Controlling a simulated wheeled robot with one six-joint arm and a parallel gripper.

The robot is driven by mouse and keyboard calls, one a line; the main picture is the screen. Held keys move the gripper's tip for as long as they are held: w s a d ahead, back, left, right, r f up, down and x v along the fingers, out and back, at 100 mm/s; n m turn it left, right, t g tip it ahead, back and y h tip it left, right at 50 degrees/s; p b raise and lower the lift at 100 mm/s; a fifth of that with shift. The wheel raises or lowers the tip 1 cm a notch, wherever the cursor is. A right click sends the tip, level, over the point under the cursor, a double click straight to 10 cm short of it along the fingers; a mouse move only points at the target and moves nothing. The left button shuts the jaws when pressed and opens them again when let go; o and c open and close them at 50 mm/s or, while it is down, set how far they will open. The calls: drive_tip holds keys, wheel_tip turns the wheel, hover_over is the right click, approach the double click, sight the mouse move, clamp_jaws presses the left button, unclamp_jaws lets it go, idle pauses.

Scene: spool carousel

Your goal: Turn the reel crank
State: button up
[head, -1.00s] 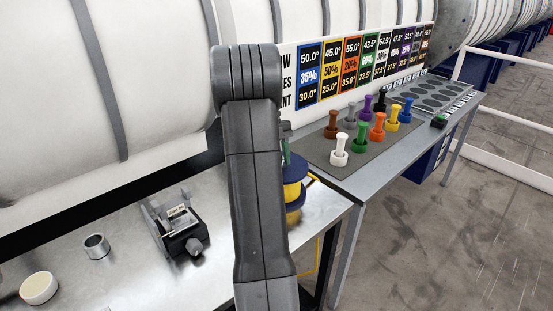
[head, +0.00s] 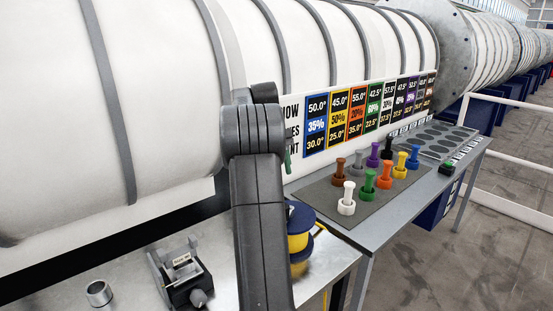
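The reel, a spool with blue flanges and a yellow winding (head: 300,243), stands on the metal bench, partly hidden behind my grey arm. I cannot make out a crank on it. A slim green piece (head: 288,162) shows at the right edge of my arm, above the spool; I cannot tell whether it is held or part of something else. My gripper is hidden behind my arm, so its fingers do not show.
A black-and-grey fixture with a knob (head: 182,277) and a metal ring (head: 99,293) sit on the bench at left. A grey mat (head: 325,195) with several coloured pegs lies on the right-hand table. A large white cylinder (head: 130,110) runs behind.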

drive_tip(key=shift+w+a+r+p, duration=0.1)
drive_tip(key=shift+w+r+p, duration=0.1)
drive_tip(key=shift+r+p, duration=0.35)
drive_tip(key=shift+r, duration=0.1)
drive_tip(key=b+x, duration=0.3)
drive_tip(key=x, duration=1.1)
